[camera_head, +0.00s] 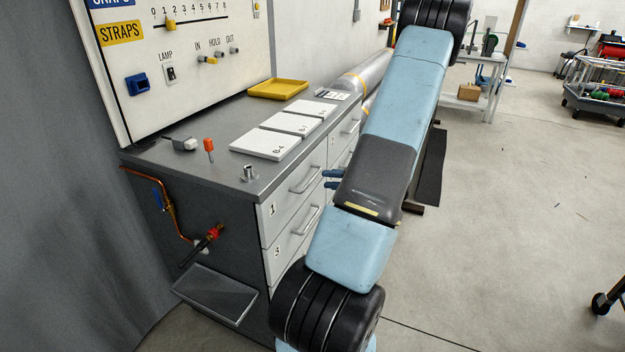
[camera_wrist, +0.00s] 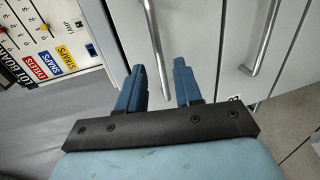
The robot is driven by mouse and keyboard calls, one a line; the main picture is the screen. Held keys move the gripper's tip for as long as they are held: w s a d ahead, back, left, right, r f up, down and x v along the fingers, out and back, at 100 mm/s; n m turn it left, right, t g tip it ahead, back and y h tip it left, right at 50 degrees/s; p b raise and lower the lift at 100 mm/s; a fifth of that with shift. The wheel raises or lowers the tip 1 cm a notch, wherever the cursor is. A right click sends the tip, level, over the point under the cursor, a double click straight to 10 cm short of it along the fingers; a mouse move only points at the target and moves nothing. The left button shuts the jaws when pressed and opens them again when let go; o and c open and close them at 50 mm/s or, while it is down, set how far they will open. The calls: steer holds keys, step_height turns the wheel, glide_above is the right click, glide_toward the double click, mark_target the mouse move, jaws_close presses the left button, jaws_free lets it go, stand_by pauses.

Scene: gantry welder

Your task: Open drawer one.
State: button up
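Drawer one (camera_head: 284,205) is the top left drawer of the grey cabinet, marked 1, and it looks shut. Its light bar handle (camera_head: 306,179) shows whole in the head view. My gripper (camera_head: 333,180) is in front of the drawer fronts, just right of that handle in the picture. In the wrist view my gripper (camera_wrist: 159,88) is open, its two blue fingers apart. A bar handle (camera_wrist: 153,38), apparently drawer one's, runs toward the gap between them. I cannot tell how deep it lies, and no grip on it shows.
Drawer three (camera_head: 290,236) is below, with its own handle (camera_wrist: 266,38) to the right in the wrist view. On the worktop are white numbered plates (camera_head: 266,143), a yellow tray (camera_head: 278,88) and an orange-handled tool (camera_head: 209,146). Open floor (camera_head: 520,220) lies to the right.

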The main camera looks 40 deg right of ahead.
mark_target(313, 179)
steer(key=x, duration=0.6)
steer(key=shift+w+a, duration=0.15)
steer(key=shift+w, duration=0.2)
jaws_close()
steer(key=shift+s+a+f, duration=0.1)
